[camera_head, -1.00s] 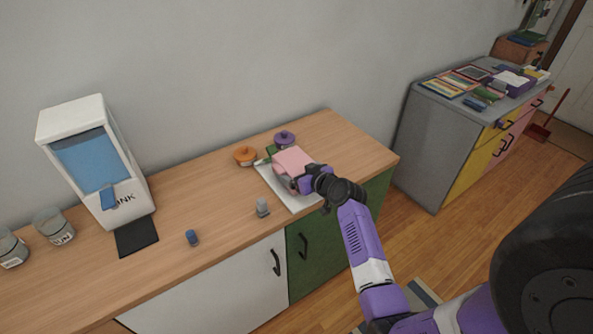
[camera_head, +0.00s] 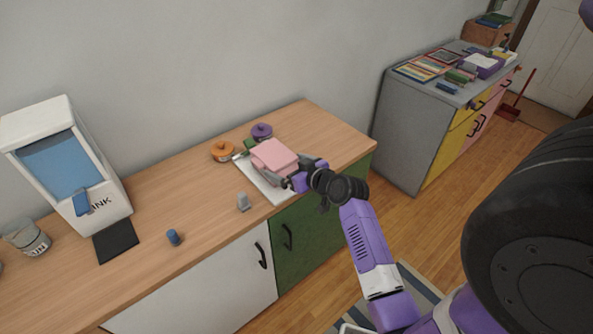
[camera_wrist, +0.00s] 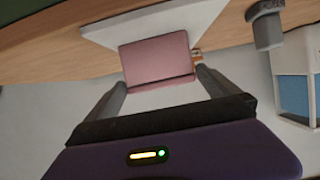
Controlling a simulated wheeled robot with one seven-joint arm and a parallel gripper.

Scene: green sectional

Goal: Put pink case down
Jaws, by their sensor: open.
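The pink case (camera_head: 272,156) lies on a white board (camera_head: 284,197) on the wooden counter. In the wrist view the pink case (camera_wrist: 158,62) sits ahead of my gripper, in front of the gap between the fingers. My gripper (camera_head: 297,180) is at the right front side of the case in the head view. In the wrist view my gripper (camera_wrist: 158,90) has its two grey fingers spread wide, one to each side of the case's near edge. Whether a finger touches the case I cannot tell.
An orange lidded pot (camera_head: 223,151) and a purple lidded pot (camera_head: 261,132) stand behind the board. The counter's right end (camera_head: 335,140) is clear.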

